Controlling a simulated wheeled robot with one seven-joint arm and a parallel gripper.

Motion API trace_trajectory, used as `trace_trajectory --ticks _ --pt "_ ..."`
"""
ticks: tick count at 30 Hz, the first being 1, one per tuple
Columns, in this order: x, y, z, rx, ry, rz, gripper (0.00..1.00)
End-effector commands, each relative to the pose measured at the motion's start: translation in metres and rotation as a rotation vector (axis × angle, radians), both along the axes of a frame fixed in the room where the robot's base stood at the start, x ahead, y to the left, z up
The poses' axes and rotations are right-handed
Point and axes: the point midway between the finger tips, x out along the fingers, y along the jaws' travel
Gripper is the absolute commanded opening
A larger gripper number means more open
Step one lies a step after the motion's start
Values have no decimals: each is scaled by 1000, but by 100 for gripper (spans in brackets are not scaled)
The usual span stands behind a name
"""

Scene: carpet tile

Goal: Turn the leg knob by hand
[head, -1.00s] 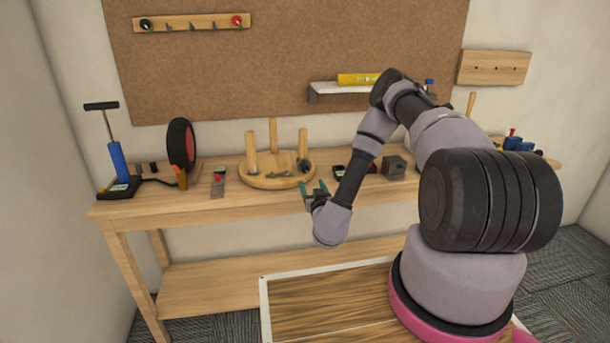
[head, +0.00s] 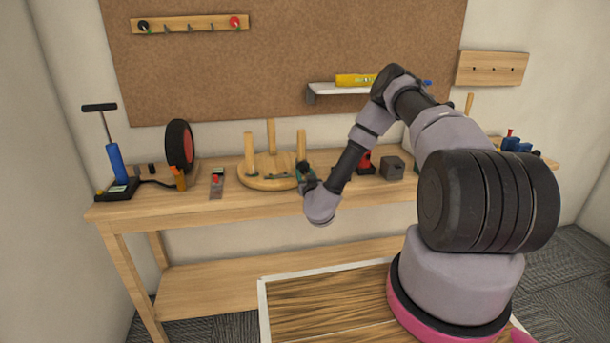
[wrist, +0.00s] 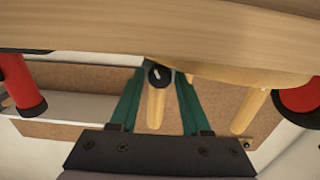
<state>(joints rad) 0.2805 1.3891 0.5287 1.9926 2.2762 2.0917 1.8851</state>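The leg knob (wrist: 159,76) is black and round with a white mark. In the wrist view it shows between the two green fingertips, in front of a pale wooden leg (wrist: 156,108). My gripper (wrist: 160,72) is open with a finger on either side of the knob; I cannot tell whether either finger touches it. In the head view the upturned round stool (head: 251,181) with three upright legs lies on the bench. My gripper (head: 304,176) is at its right front leg (head: 301,146), and the knob is hard to separate from the fingers there.

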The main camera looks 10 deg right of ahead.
Motion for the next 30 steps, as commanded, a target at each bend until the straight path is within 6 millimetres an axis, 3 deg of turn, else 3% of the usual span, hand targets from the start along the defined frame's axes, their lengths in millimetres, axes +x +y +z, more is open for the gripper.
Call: trace_trajectory --ticks 1,3,9,19,29,30 --pt "0 0 0 0 0 0 23" --pt "0 0 0 0 0 0 0" --pt "0 -1 -1 -30 1 -2 0" --pt "0 -1 0 -256 0 0 0" --pt "0 -1 0 -274 0 -1 0" --pt "0 -1 0 -273 0 -1 55"
